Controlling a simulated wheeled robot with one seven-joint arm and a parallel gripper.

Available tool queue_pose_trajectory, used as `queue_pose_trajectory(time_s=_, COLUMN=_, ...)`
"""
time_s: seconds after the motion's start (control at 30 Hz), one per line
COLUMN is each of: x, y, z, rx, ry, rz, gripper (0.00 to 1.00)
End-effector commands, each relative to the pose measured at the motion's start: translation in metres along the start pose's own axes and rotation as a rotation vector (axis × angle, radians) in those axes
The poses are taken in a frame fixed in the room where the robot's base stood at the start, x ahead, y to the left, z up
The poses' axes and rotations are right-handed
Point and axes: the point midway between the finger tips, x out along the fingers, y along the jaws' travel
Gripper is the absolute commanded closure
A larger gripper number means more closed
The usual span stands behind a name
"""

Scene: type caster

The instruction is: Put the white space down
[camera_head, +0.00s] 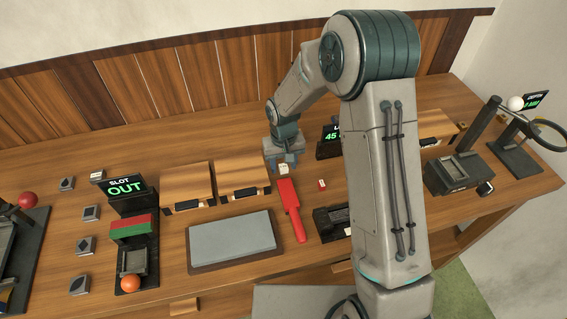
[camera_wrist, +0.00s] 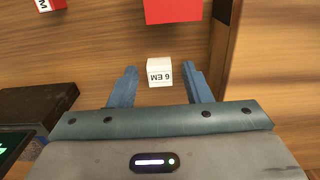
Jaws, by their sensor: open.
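The white space is a small white block marked "6 EM" (camera_wrist: 159,73). In the wrist view it lies between my fingertips, with a gap on either side, and appears to rest on the wooden table. In the head view the white block (camera_head: 283,169) shows just below my gripper (camera_head: 281,160), near the top of the red paddle-like tool. My gripper is open in the wrist view (camera_wrist: 160,78), its two blue fingers on both sides of the block. I cannot tell exactly how high the fingertips are above the table.
A red paddle (camera_head: 289,203) lies just in front of the block. A small red-and-white block (camera_head: 321,185) is to the right. Wooden boxes (camera_head: 243,170) stand close on the left. A grey slab (camera_head: 232,237) and the "SLOT OUT" display (camera_head: 124,186) are farther left.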

Motion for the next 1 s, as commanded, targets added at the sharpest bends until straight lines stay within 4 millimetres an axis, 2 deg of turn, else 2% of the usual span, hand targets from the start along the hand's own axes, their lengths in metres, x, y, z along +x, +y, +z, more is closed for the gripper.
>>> queue_pose_trajectory(time_s=0.17, x=-0.021, y=0.000, z=-0.001, rx=0.002, ry=0.005, rz=0.000, gripper=0.56)
queue_pose_trajectory(time_s=0.4, x=-0.073, y=0.000, z=-0.001, rx=0.000, ry=0.007, rz=0.000, gripper=0.56)
queue_pose_trajectory(time_s=0.6, x=-0.107, y=0.000, z=-0.001, rx=0.000, ry=0.003, rz=0.000, gripper=0.56)
queue_pose_trajectory(time_s=0.73, x=-0.118, y=0.000, z=0.000, rx=0.000, ry=0.001, rz=0.000, gripper=0.56)
queue_pose_trajectory(time_s=1.0, x=-0.128, y=0.004, z=0.005, rx=0.006, ry=0.007, rz=0.003, gripper=0.56)
